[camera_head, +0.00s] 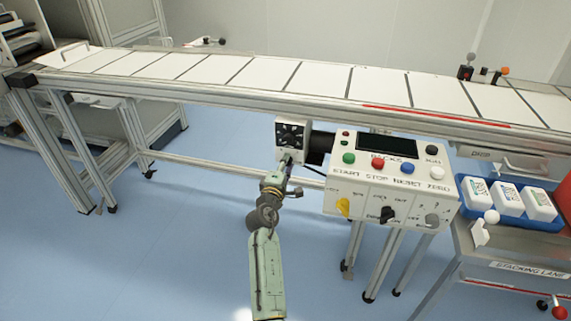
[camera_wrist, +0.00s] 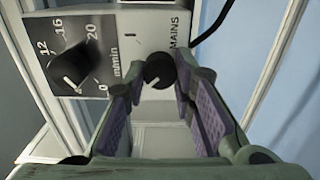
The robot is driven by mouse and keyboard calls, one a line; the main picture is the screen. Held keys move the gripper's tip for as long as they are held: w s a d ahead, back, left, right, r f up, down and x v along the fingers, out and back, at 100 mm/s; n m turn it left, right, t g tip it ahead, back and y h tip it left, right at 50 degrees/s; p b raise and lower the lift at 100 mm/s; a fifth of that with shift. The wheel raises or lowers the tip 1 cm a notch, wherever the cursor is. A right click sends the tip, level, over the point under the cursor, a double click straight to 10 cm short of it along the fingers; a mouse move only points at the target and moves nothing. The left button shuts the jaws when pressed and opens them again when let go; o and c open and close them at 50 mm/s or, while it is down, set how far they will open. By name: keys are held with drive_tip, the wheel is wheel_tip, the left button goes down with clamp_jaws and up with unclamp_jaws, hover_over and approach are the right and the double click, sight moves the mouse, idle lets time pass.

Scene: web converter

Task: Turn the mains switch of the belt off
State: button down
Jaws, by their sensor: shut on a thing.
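The mains switch (camera_wrist: 159,70) is a small round black knob with a white pointer line, beside the word MAINS on a pale panel in the wrist view. An "I" mark is printed near it. The pointer slants toward the lower left of that picture. My gripper (camera_wrist: 162,76) has its fingertips on either side of the knob and is shut on it. In the head view my gripper (camera_head: 285,172) is at the lower part of the small drive box (camera_head: 292,122) under the belt (camera_head: 265,76), and it hides the knob there.
A black speed dial (camera_wrist: 75,70) with numbers sits close beside the switch. A button console (camera_head: 385,175) with coloured buttons stands right of my gripper. A blue tray (camera_head: 555,222) with white packs is further right. The floor to the left is clear.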

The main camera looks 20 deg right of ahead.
drive_tip(key=shift+r, duration=0.15)
drive_tip(key=c, duration=1.3)
unclamp_jaws()
drive_tip(key=shift+c, duration=0.2)
drive_tip(key=v, duration=1.2)
